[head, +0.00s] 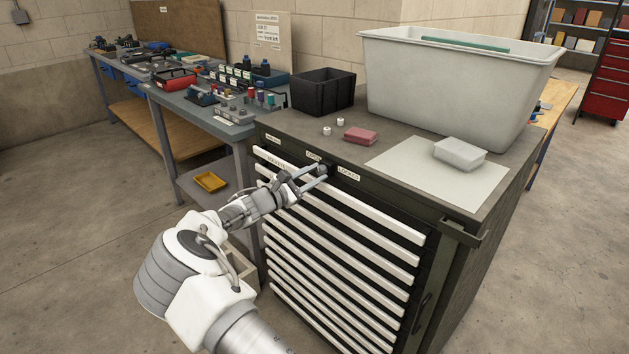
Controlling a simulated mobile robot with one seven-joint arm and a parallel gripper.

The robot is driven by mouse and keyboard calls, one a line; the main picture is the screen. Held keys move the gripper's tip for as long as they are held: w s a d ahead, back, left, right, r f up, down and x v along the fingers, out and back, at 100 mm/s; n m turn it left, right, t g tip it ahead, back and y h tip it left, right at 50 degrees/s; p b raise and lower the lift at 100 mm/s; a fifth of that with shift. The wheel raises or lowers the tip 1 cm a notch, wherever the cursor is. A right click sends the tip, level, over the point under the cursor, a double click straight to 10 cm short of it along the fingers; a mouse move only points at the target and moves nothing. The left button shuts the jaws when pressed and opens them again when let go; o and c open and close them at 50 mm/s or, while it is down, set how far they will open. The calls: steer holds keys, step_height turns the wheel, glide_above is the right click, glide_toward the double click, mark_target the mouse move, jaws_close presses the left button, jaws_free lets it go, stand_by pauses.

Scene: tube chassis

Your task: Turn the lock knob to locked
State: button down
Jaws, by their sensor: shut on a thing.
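A dark green tool cabinet (440,262) with several white drawer fronts stands in front of me. Along its top front strip are small labels, among them an "OPEN" label (314,155) and a "LOCKED" label (348,173). A small dark lock knob (322,168) sits on the strip between these labels. My gripper (318,173) reaches in from the lower left and is shut on the knob, with a finger on either side. The fingers partly cover the knob, and I cannot tell which way it points.
A cluttered workbench (190,112) stands behind left. Floor at left is open.

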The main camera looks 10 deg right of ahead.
steer(key=m+b, duration=0.5)
steer(key=m, duration=0.1)
steer(key=shift+f, duration=0.2)
steer(key=m+b, duration=0.3)
steer(key=m, duration=0.1)
steer(key=shift+w+a+r+b, duration=0.1)
steer(key=shift+r+b, duration=0.1)
steer(key=shift+b, duration=0.2)
steer(key=shift+r, duration=0.1)
steer(key=c, duration=0.6)
jaws_free()
